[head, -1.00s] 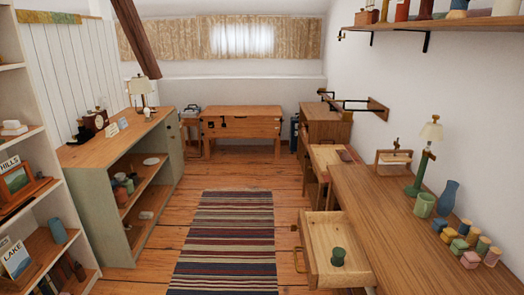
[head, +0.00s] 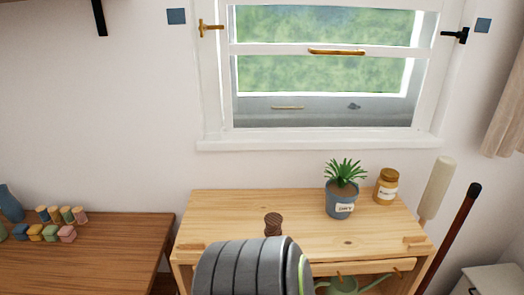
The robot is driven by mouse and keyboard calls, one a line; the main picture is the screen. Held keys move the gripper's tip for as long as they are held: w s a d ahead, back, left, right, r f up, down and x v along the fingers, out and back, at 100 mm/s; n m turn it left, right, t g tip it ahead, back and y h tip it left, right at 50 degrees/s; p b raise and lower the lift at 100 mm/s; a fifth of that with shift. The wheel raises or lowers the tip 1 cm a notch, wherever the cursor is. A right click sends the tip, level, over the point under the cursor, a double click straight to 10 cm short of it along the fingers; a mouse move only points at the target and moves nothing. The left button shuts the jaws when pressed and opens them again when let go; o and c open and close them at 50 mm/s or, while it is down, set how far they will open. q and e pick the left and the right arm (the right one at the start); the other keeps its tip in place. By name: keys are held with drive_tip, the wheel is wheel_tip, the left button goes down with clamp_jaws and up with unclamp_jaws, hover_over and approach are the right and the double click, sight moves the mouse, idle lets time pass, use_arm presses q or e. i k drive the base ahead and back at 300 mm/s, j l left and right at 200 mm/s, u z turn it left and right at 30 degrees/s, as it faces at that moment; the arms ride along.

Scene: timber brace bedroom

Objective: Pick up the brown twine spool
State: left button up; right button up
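A small dark brown object, which looks like the brown twine spool (head: 273,221), stands upright on the light wooden bench (head: 225,213) in the head view. It is left of the middle of the bench top. A grey ribbed part of my own arm is in front of it and may hide its foot. Neither my left nor my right gripper shows.
A potted plant (head: 341,205) and a lidded jar (head: 387,187) stand on the bench's right half. A green watering can (head: 342,286) sits below. Small coloured blocks and spools (head: 50,233) stand on the left table (head: 105,232). A window (head: 320,65) is behind.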

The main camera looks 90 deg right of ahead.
sight(273, 221)
drive_tip(key=z, duration=2.8)
drive_tip(key=l+u, duration=0.1)
drive_tip(key=l, duration=0.25)
